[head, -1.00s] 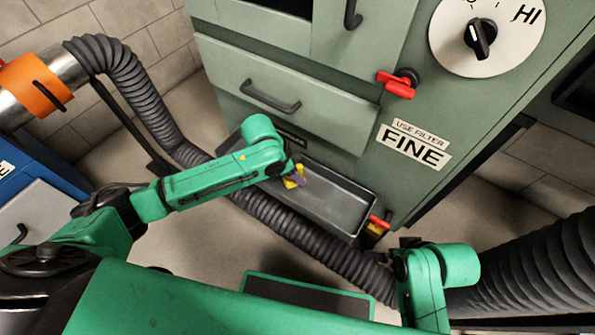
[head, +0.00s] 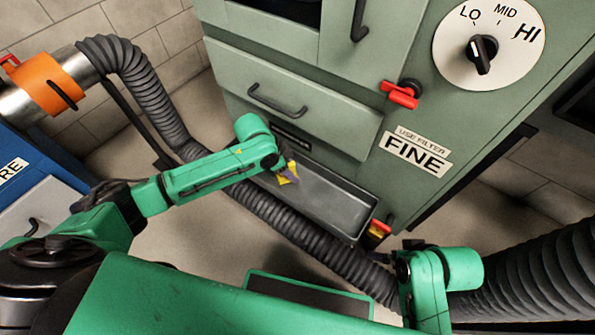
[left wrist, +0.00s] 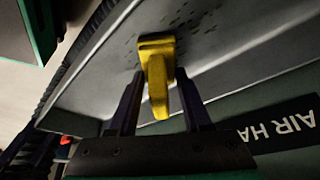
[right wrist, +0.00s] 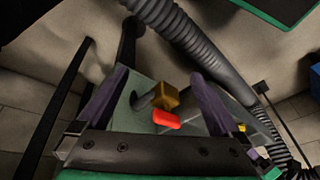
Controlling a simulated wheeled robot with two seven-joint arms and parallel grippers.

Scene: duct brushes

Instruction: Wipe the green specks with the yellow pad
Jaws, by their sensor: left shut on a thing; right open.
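The yellow pad (left wrist: 157,62) is held between the fingers of my left gripper (left wrist: 158,108), which is shut on it. In the left wrist view the pad is at or very near the inner surface of the grey metal tray (left wrist: 245,52). Small dark specks (left wrist: 186,22) lie on the tray beside and beyond the pad; their green colour is hard to make out. In the head view the pad (head: 288,171) is over the left end of the tray (head: 335,203), and the specks cannot be made out. My right gripper (right wrist: 165,103) is open and empty.
A ribbed black hose (head: 300,228) runs in front of the tray. The green cabinet (head: 335,125) rises behind it, with a drawer handle and red lever (head: 400,95). Near my right gripper, beyond its fingers, are a red handle (right wrist: 167,119) and yellow block (right wrist: 166,96).

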